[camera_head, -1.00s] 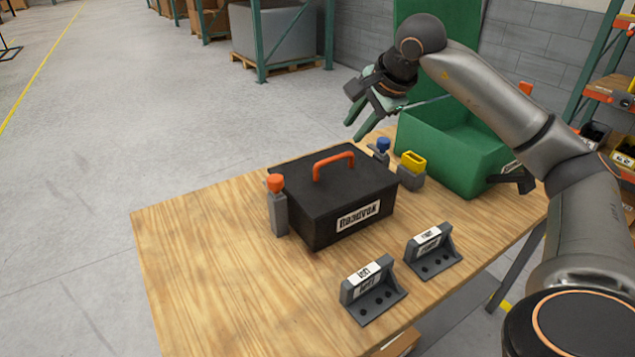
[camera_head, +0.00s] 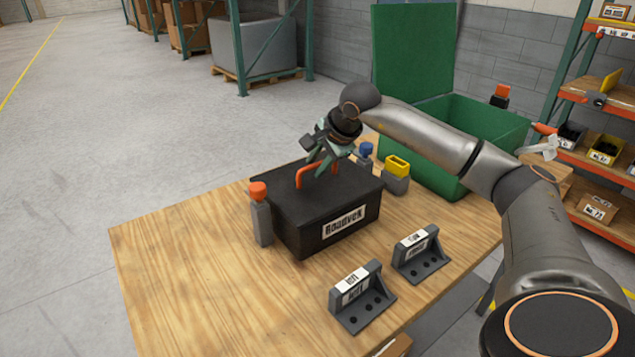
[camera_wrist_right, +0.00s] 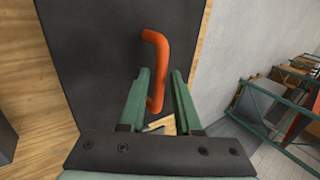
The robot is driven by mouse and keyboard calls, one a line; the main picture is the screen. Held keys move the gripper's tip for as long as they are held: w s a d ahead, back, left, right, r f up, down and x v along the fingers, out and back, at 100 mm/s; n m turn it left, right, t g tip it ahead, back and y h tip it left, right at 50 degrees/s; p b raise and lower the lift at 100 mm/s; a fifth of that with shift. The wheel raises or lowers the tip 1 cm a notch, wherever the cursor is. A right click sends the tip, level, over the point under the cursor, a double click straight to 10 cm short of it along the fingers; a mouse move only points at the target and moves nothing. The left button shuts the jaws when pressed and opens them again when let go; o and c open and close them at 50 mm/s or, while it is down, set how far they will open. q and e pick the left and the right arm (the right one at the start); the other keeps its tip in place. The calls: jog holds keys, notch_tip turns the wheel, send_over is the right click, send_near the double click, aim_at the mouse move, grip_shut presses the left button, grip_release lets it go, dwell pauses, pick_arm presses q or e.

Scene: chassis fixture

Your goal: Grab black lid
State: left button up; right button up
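A black box with a black lid (camera_head: 285,195) stands on the wooden table. An orange handle (camera_head: 302,178) rises from the lid, and a white label is on the box front. My right gripper (camera_head: 318,167) is at the handle, coming from above and behind. In the right wrist view the green fingers of the gripper (camera_wrist_right: 163,80) are apart, with the orange handle (camera_wrist_right: 158,50) between them. A gap shows beside the handle, so the fingers do not look closed on it. My left gripper is not in view.
An orange-topped post (camera_head: 261,215) stands left of the box. A blue-topped post (camera_head: 366,155) and a yellow-topped holder (camera_head: 397,172) stand at its right. Two grey brackets (camera_head: 362,300) (camera_head: 420,258) are in front. A green bin (camera_head: 480,130) is behind. The table's left part is clear.

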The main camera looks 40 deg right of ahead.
jog(key=shift+x, duration=0.85)
jog(key=shift+c, duration=0.3)
grip_shut()
jog(key=shift+r, duration=0.1)
dwell(0.4)
